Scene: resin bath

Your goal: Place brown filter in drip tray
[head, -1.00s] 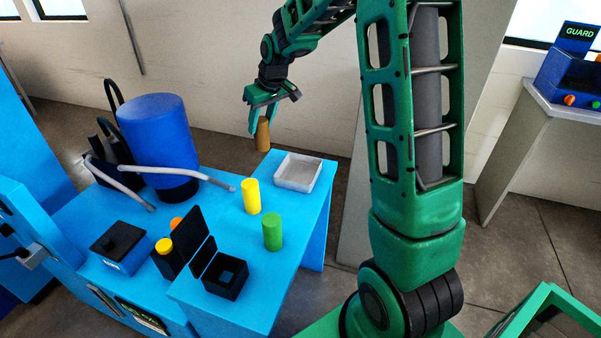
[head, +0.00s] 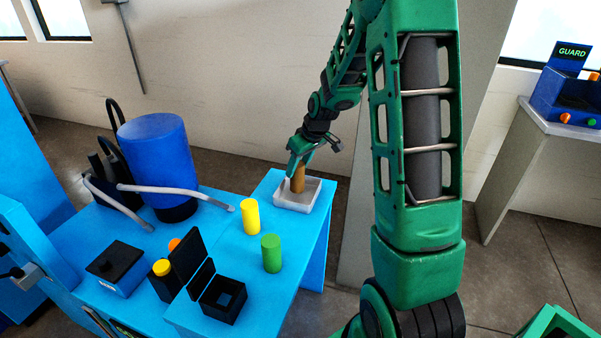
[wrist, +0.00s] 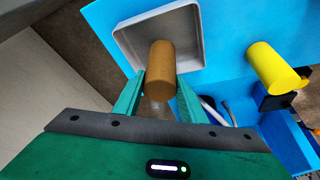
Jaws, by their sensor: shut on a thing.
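The brown filter (head: 298,178) is a brown cylinder held upright between the fingers of my gripper (head: 296,170). In the wrist view the brown filter (wrist: 160,72) shows between the two green fingers of my gripper (wrist: 160,88), which is shut on it. The drip tray (head: 312,206) is a shallow pale square tray on the far right part of the blue bench. In the head view the filter overlaps the tray. In the wrist view the tray (wrist: 128,45) lies beyond the filter. Whether the filter's bottom touches the tray floor, I cannot tell.
A yellow cylinder (head: 250,217) and a green cylinder (head: 271,254) stand on the blue bench (head: 307,243) near the tray. An open black box (head: 222,301), a blue drum (head: 157,160) with grey hoses and a small box (head: 117,265) stand further left.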

